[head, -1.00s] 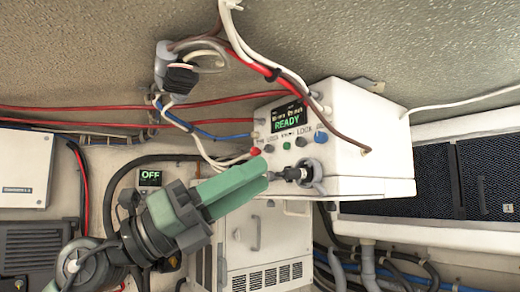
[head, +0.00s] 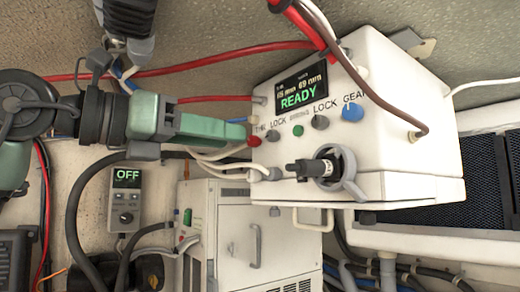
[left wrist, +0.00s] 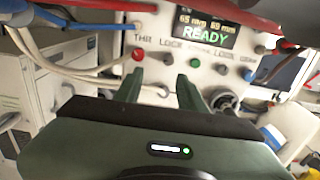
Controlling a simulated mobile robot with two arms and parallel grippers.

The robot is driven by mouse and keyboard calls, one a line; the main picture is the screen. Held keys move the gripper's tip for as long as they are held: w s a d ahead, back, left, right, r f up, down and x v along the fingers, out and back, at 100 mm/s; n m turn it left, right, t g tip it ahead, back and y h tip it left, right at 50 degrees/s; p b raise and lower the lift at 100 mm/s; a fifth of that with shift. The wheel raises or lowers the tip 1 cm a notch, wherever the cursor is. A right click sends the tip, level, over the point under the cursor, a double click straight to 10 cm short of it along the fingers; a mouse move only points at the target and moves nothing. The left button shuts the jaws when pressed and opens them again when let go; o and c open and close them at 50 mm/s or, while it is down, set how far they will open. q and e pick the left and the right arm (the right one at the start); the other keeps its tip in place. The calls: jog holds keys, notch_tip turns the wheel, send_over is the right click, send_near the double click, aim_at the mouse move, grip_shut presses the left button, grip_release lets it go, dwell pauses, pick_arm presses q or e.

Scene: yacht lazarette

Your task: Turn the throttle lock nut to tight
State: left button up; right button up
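The white control box (head: 400,100) has a row of knobs under a display reading READY. The throttle lock nut is the small grey knob (head: 273,134) under the left LOCK label, between a red THR knob (head: 254,141) and a green knob (head: 298,130). It also shows in the left wrist view (left wrist: 167,58). My left gripper (head: 243,135) points at the box from the left, its tips close to the red knob. In the left wrist view its two fingers (left wrist: 160,78) are apart with nothing between them; the nut lies beyond the gap. My right gripper is out of view.
A second grey knob (head: 320,122) and a blue GEAR knob (head: 352,112) sit farther right. A black lever with a grey ring (head: 327,168) juts out below. Red, white and brown cables hang around the box. A small panel (head: 126,198) reads OFF.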

aim_at(269, 136)
pick_arm(q)
jog(key=d+p, duration=0.1)
jog(key=d, duration=0.1)
jog(key=d+r+p, duration=0.1)
jog(key=d, duration=0.1)
jog(key=shift+w+d+r, duration=0.1)
jog(key=shift+w+r, duration=0.05)
jog(key=shift+w, duration=0.05)
jog(key=shift+w+d+f+p, duration=0.2)
jog(key=shift+w+d+p, duration=0.35)
jog(key=shift+w+d, duration=0.45)
jog(key=shift+w+f, duration=0.1)
jog(key=shift+w, duration=0.2)
jog(key=shift+s, duration=0.1)
jog(key=c, duration=0.8)
grip_shut()
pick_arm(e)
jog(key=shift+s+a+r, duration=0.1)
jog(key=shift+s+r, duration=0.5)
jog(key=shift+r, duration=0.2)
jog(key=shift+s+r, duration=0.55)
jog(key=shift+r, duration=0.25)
